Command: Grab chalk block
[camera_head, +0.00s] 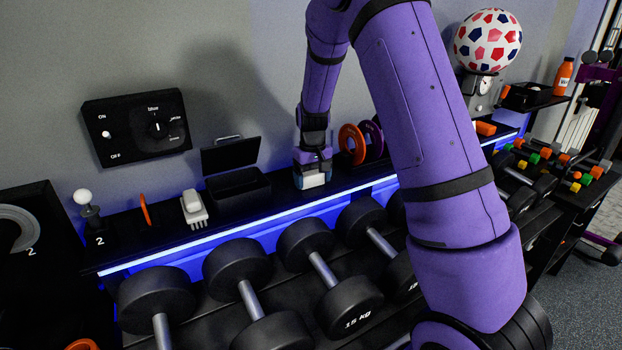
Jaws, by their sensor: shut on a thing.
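The chalk block (313,181) is a small white block on the black shelf, just right of an open black box. My gripper (312,170) points down from above and is shut on the block. The gripper covers the block's upper part. I cannot tell whether the block touches the shelf or is slightly lifted.
The open black box (238,190) has its lid up. Orange and purple rings (352,144) stand to the right. Dumbbells (308,238) line the rack below the shelf.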

